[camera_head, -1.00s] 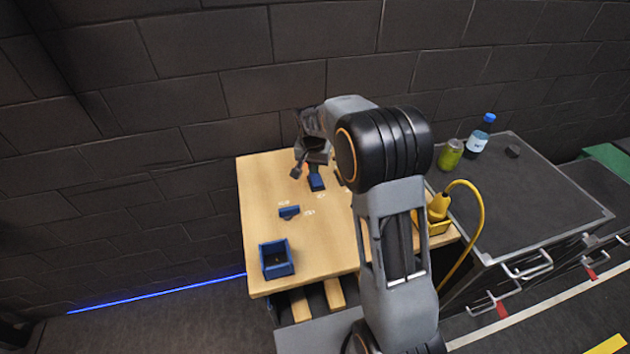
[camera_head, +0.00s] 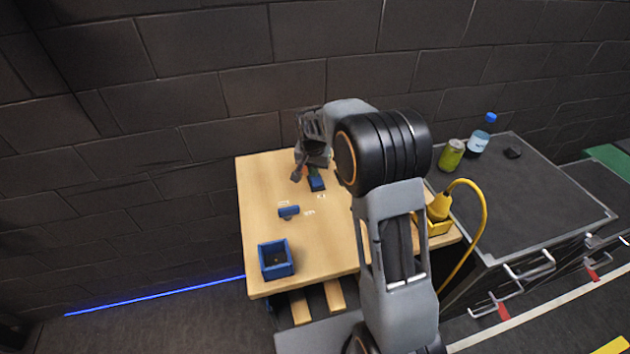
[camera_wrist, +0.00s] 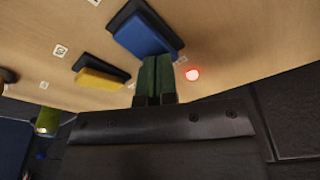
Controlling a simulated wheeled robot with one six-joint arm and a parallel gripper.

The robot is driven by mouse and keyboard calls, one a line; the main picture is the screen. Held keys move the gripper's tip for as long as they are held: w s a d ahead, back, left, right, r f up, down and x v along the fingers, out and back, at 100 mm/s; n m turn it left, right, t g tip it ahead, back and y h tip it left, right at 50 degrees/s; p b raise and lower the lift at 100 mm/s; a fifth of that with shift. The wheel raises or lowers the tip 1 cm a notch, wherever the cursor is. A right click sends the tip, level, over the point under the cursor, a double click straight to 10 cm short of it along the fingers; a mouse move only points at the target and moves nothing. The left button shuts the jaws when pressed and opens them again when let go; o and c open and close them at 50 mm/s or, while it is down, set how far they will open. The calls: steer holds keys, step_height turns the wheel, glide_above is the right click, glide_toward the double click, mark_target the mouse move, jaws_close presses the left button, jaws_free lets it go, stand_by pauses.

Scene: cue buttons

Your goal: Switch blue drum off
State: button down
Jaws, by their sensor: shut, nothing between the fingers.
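A small blue drum-like piece (camera_head: 289,211) sits mid-table in the head view, with small white marks beside it. A blue block (camera_head: 317,183) lies farther back, beside my gripper (camera_head: 297,176). In the wrist view, a blue block on a black base (camera_wrist: 143,34) is just beyond the green fingertips of my gripper (camera_wrist: 156,72). The fingers are together and empty; I cannot tell whether they touch that block. A red lamp (camera_wrist: 192,74) glows to their right. A yellow block on a black base (camera_wrist: 100,79) is to the left.
An open blue box (camera_head: 275,260) stands at the front left of the wooden table (camera_head: 262,190). A yellow piece with a hose (camera_head: 440,207) is at the right. A green can (camera_head: 451,155) and a bottle (camera_head: 479,139) stand on the dark cabinet. The wall is close behind.

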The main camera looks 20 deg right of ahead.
mark_target(316, 180)
stand_by(0.3)
steer(key=shift+r+p, duration=2.3)
steer(key=shift+r, duration=1.1)
steer(key=shift+s+f+n, duration=0.1)
steer(key=shift+n, duration=0.3)
steer(key=shift+s+f+n+g, duration=0.4)
steer(key=shift+s+f+n, duration=0.1)
steer(key=shift+s+f, duration=0.45)
steer(key=s+r+n+t, duration=0.1)
steer(key=s+r, duration=0.2)
steer(key=s, duration=0.5)
steer(key=s+r+n+t+b, duration=0.1)
steer(key=s+r, duration=0.3)
steer(key=s, duration=0.4)
steer(key=s+r+n+t, duration=0.2)
steer(key=s+r, duration=0.1)
steer(key=s, duration=0.4)
steer(key=shift+s+r+y, duration=0.4)
